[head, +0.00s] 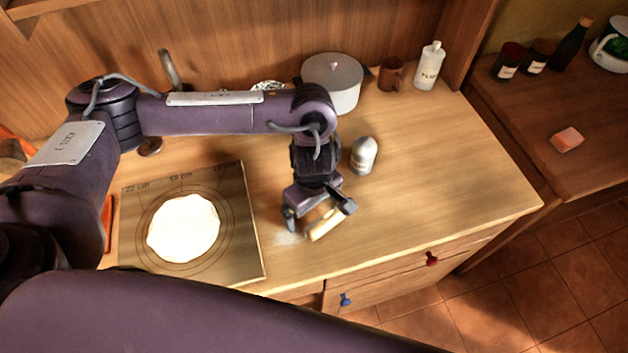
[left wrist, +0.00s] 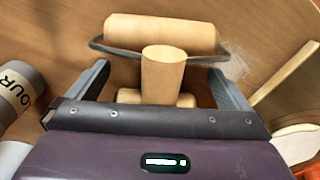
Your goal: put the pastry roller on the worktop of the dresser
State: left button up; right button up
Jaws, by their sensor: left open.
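The pastry roller (head: 326,222) is pale wood and sits low at the dresser's worktop (head: 430,190), near its front edge. In the left wrist view, it shows a long roller (left wrist: 160,32), a tapered handle and a shorter roller. My left gripper (head: 318,212) is open over it. In the left wrist view, the fingers of the left gripper (left wrist: 161,82) stand on either side of the handle, with gaps between. The gripper partly hides the roller in the head view. My right gripper is not in view.
A marked pastry board (head: 250,255) with flat dough (head: 184,228) lies left. A flour shaker (head: 364,156), a lidded pot (head: 333,80), a brown mug (head: 391,74) and a white bottle (head: 429,66) stand behind. The worktop's right side is clear. Another counter (head: 510,100) stands right.

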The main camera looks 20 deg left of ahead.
pick_arm(q)
notch_tip(320, 180, up, 11)
jog(key=shift+w+r, duration=0.15)
jog(key=shift+r, duration=0.45)
dwell(0.3)
